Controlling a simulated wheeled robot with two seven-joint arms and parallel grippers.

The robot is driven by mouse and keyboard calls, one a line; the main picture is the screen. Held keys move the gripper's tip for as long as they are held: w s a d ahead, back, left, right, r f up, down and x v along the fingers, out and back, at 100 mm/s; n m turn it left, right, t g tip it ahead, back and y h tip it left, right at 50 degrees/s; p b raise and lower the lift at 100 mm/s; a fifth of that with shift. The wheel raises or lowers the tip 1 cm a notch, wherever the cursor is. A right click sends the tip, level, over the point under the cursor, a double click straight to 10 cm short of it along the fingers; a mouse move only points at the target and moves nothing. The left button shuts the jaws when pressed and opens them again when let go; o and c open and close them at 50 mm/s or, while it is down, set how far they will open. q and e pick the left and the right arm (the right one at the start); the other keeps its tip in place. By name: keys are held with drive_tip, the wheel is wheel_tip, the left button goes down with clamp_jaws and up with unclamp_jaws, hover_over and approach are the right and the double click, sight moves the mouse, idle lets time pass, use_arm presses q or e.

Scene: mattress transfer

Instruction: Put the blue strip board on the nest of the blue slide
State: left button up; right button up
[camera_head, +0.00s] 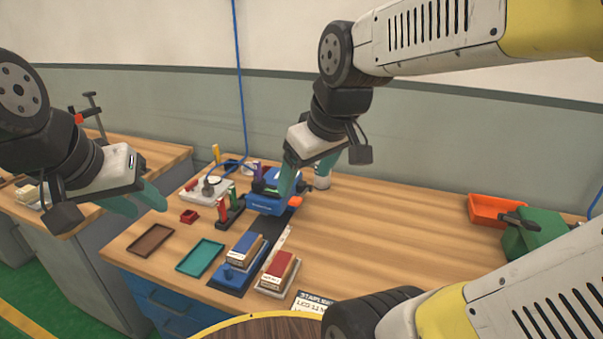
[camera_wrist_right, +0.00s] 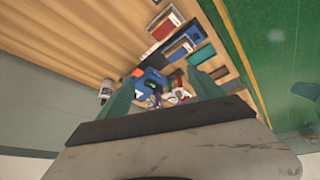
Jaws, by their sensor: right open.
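A blue stack (camera_head: 246,247) with a brown side sits on a blue base (camera_head: 234,275) on a dark track at the front of the bench. It also shows in the right wrist view (camera_wrist_right: 182,45). I cannot tell which part is the strip board or whether the nest is under the stack. A blue device (camera_head: 262,205) stands at the track's far end and shows in the right wrist view (camera_wrist_right: 152,84). My right gripper (camera_head: 308,174) is open above and beside this device, with nothing seen held. My left gripper (camera_head: 138,204) is open and empty above the bench's left edge.
A red-topped stack (camera_head: 279,264) on a pale base stands right of the blue one. A teal tray (camera_head: 201,257) and a brown tray (camera_head: 150,240) lie to the left. An orange bin (camera_head: 494,209) and a green machine (camera_head: 535,235) stand far right. The bench between is clear.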

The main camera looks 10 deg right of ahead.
drive_tip(key=s+m, duration=0.2)
drive_tip(key=m, duration=0.1)
drive_tip(key=s+m+t, duration=0.1)
drive_tip(key=shift+s+d+r+y, duration=0.25)
drive_tip(key=shift+d+r+y, duration=0.05)
drive_tip(key=shift+d+r, duration=0.1)
